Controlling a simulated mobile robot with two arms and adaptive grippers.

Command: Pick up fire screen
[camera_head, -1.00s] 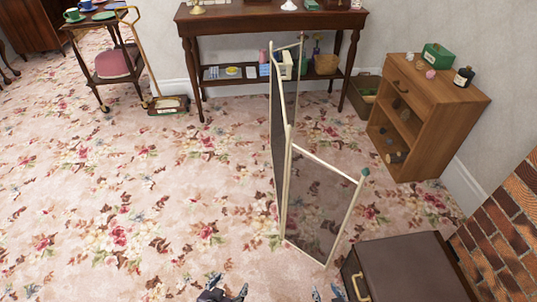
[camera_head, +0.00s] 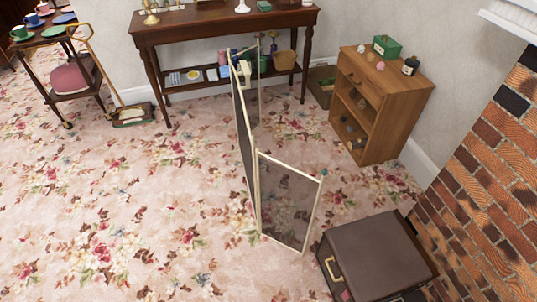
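The fire screen (camera_head: 287,203) stands upright on the floral carpet near the middle of the head view. It has pale frames around dark mesh panels, folded at angles to each other. The middle panel is seen nearly edge-on, and the far panel stands in front of the dark console table. Its near panel faces me, with a small teal knob at its top right corner. Neither of my grippers is in view.
A brown box with a brass handle (camera_head: 374,255) sits close right of the screen, beside the brick fireplace (camera_head: 480,200). A wooden cabinet (camera_head: 385,100) and the console table (camera_head: 222,26) stand behind. A tea trolley (camera_head: 62,70) is far left. Carpet left of the screen is clear.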

